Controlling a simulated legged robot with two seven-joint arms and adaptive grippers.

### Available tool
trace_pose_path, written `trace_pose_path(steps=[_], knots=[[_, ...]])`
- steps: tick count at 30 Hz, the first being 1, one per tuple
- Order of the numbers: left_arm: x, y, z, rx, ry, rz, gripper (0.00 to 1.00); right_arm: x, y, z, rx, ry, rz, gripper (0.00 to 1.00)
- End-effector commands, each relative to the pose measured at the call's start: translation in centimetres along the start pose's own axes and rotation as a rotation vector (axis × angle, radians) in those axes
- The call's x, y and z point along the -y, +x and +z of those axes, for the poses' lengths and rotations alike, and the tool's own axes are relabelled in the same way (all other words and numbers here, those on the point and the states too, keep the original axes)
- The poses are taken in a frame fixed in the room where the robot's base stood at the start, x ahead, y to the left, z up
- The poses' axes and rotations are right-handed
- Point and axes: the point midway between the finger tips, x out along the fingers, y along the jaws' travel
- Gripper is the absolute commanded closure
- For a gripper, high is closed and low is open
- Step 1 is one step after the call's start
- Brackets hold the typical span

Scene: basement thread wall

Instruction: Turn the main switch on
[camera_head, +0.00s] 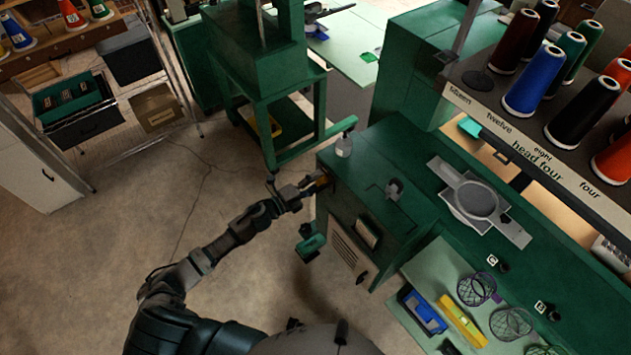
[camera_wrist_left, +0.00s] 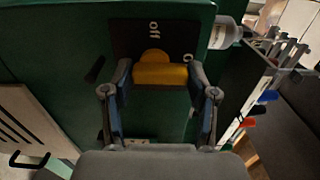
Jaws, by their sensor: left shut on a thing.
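The main switch is a yellow knob with a bar-shaped handle (camera_wrist_left: 160,75) on a black plate (camera_wrist_left: 128,38) on the side of a green machine cabinet. The plate reads "Off" at the top, and a partly hidden label starting with "O" is at the right. In the left wrist view the bar lies level across the picture. My left gripper (camera_wrist_left: 160,98) has a finger at each end of the bar and is shut on it. In the head view my left gripper (camera_head: 310,187) reaches the cabinet (camera_head: 345,215), where a bit of the yellow switch (camera_head: 323,181) shows. My right gripper is not in view.
A clear bottle (camera_head: 344,146) stands on the cabinet's top corner; it also shows in the left wrist view (camera_wrist_left: 224,32). A green box-like part (camera_head: 310,246) sticks out low on the cabinet. Thread cones (camera_head: 535,80) stand on a shelf at right. The floor at left is open.

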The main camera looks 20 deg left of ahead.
Motion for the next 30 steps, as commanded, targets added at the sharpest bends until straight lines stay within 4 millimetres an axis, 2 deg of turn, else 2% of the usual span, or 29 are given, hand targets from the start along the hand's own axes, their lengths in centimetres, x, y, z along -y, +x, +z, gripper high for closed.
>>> trace_pose_path(steps=[1, 3, 4, 13, 16, 20, 27, 30], knots=[[-0.4, -0.1, -0.1, 0.000, -0.001, 0.007, 0.37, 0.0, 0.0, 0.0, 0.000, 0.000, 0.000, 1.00], [-0.4, -0.1, -0.1, 0.000, -0.001, 0.007, 0.19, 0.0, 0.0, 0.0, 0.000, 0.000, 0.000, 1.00], [-0.4, -0.1, -0.1, 0.000, -0.001, 0.006, 0.17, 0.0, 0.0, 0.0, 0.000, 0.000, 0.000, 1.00], [-0.2, -0.1, -0.1, 0.000, -0.001, 0.003, 0.17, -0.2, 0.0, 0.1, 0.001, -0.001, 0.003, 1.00], [-0.2, -0.8, 0.0, 0.000, -0.001, 0.004, 0.17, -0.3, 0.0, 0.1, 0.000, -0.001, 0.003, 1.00], [-0.3, -2.9, 0.0, 0.000, -0.001, 0.006, 0.17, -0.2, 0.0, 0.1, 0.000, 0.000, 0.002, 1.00], [-0.5, -8.4, 0.0, -0.001, -0.003, 0.008, 0.17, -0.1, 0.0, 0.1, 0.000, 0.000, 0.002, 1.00], [-0.5, -10.0, 0.0, 0.000, -0.005, 0.007, 0.17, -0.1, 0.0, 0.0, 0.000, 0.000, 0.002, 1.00]])
